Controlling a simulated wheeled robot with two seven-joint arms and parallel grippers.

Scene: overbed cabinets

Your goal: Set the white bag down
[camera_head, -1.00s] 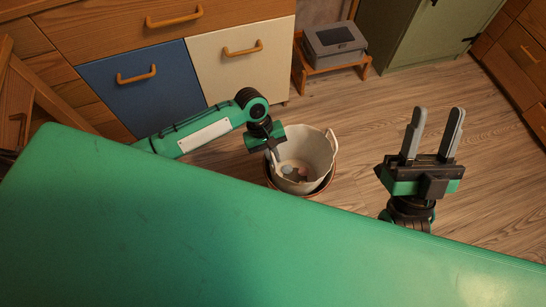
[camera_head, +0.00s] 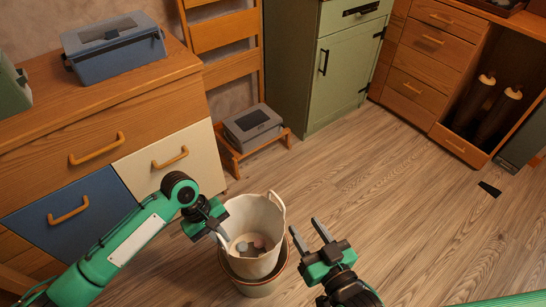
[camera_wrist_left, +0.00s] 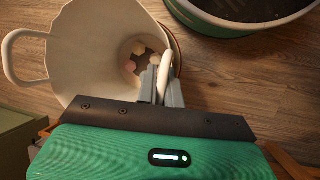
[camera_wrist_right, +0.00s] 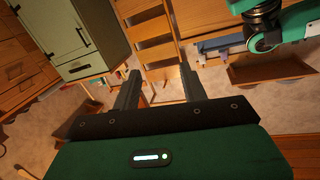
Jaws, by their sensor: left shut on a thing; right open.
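The white bag (camera_head: 275,212) is open at the top, with several small pale and pinkish pieces inside. It stands upright, over or in a round container (camera_head: 259,290) with a reddish-brown rim; I cannot tell whether its bottom rests there. My left gripper (camera_head: 221,234) is at the bag's left edge. In the left wrist view the gripper (camera_wrist_left: 160,80) is shut on one handle of the bag (camera_wrist_left: 88,35), while the other handle loops free. My right gripper (camera_head: 305,227) is open and empty, right of the bag. It also shows empty in the right wrist view (camera_wrist_right: 161,75).
Drawers with a blue front (camera_head: 75,220) and a cream front (camera_head: 170,160) stand at left. A grey box (camera_head: 252,122) sits on a low wooden stand behind the bag. A green cabinet (camera_head: 340,70) stands at the back.

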